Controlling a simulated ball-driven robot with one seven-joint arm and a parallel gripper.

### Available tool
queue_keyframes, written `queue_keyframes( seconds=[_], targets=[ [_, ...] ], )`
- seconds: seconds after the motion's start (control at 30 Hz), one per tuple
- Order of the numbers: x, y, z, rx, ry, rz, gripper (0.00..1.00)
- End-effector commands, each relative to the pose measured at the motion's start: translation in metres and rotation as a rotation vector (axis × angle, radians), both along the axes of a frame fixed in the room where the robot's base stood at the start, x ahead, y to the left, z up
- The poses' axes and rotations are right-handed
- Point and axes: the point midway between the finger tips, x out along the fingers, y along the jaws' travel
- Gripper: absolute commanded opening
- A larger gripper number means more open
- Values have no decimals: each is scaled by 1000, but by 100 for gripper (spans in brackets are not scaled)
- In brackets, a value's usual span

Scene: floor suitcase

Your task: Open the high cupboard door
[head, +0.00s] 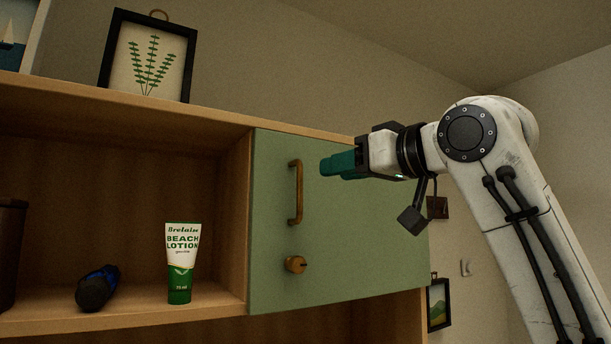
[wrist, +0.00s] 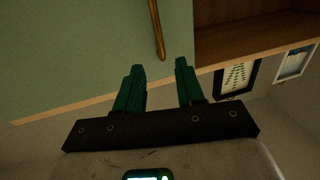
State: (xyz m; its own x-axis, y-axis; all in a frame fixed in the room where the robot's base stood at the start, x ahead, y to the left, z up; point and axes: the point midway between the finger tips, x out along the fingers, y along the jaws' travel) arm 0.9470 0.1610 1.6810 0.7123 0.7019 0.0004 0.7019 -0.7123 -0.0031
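The high cupboard has a green door (head: 345,240) at its right side, and it looks shut. A vertical brass bar handle (head: 295,192) is near the door's left edge, with a round brass knob (head: 295,265) below it. My gripper (head: 325,166), with teal fingers, is in front of the door, right of the handle's upper part in the head view. In the wrist view my gripper (wrist: 160,67) is open and empty. There the handle (wrist: 157,30) lies ahead of the gap between the fingertips, apparently apart from them. The green door (wrist: 75,50) fills the upper left.
Left of the door is an open shelf (head: 130,318) holding a lotion tube (head: 181,265), a dark blue item (head: 97,288) and a partly visible dark container (head: 10,255). A framed plant picture (head: 150,57) stands on top. Free room lies before the door.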

Motion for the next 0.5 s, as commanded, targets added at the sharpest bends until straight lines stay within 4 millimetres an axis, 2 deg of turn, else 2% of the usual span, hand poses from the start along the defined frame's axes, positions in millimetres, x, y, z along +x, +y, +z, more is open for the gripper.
queue_keyframes(
  seconds=[0.3, 0.5],
  targets=[
    [41, 41, 3, -2, 4, 0, 38],
    [59, 59, 2, -1, 2, 0, 38]
  ],
)
